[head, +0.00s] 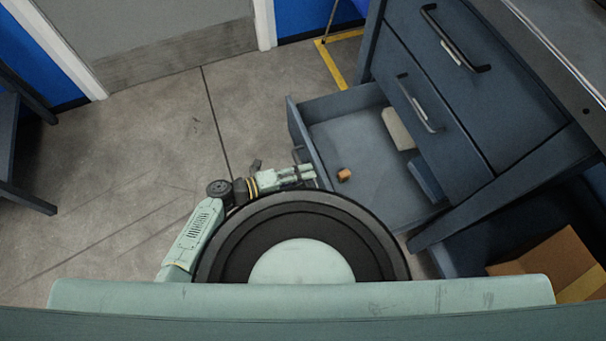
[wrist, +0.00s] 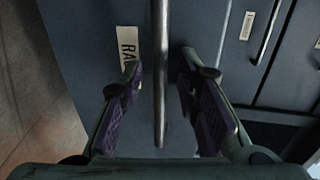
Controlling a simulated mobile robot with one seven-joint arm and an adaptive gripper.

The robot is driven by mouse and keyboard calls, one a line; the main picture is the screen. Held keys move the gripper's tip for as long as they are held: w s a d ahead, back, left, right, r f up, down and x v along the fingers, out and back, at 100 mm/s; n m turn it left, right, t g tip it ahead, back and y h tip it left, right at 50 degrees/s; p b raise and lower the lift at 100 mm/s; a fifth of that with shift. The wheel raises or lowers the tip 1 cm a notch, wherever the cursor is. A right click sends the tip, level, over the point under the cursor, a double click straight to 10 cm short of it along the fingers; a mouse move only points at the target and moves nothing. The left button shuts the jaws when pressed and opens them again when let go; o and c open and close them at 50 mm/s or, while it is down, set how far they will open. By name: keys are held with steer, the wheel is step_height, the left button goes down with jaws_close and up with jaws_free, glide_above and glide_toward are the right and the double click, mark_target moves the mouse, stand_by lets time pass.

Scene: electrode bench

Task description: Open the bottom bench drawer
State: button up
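The bottom bench drawer (head: 365,165) stands pulled out from the bench, and its inside shows in the head view. Its front panel (head: 310,145) faces my gripper (head: 312,173). In the wrist view, the drawer's dark bar handle (wrist: 160,75) runs upright in the picture between my two fingers (wrist: 160,75). The fingers are apart, with a gap on each side of the bar. A white label (wrist: 128,50) with partly hidden lettering is on the panel beside the handle.
A small orange-brown block (head: 344,175), a beige block (head: 397,128) and a dark blue item (head: 427,180) lie in the drawer. Two drawers above, the upper (head: 480,75) and middle (head: 418,95), are shut. A cardboard box (head: 550,265) is at lower right.

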steer(key=v, duration=1.2)
